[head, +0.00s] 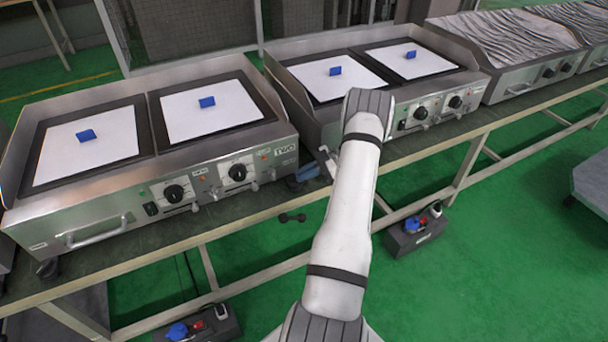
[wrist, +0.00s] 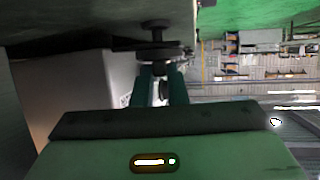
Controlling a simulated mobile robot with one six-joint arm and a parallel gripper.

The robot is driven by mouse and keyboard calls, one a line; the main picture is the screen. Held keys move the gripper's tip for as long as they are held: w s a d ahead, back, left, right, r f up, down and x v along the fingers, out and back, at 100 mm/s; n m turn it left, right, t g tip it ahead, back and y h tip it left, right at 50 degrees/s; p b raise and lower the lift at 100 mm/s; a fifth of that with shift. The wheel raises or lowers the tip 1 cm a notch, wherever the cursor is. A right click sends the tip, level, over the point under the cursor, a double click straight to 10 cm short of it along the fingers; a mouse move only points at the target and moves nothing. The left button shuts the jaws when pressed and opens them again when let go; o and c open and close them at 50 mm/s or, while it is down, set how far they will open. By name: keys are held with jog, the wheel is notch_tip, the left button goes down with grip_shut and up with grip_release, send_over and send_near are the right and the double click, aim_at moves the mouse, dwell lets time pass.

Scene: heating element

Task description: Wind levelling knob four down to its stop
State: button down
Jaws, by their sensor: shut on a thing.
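A dark levelling knob (wrist: 150,52), a flat disc on a short stem with a wider foot, shows at the top centre of the wrist view. The two dark green fingers of my gripper (wrist: 161,74) are closed on the small dark part at the end of this knob. No number is readable on it. In the head view my gripper (head: 296,181) is low at the front right corner of the griddle marked TWO (head: 225,160), just above the bench. The knob is hidden there by my gripper and arm.
A second griddle (head: 310,118) stands close on the right, behind my arm. The bench's front edge (head: 240,213) runs below my gripper. Grey boxes with blue plugs (head: 415,238) sit under the bench. The green floor in front is mostly clear.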

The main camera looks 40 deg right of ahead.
jog(key=shift+w, duration=0.1)
jog(key=c, duration=1.4)
grip_release()
jog(key=shift+c, duration=0.2)
jog(key=v, duration=0.7)
jog(key=shift+d+r, duration=0.25)
jog(key=shift+d, duration=0.05)
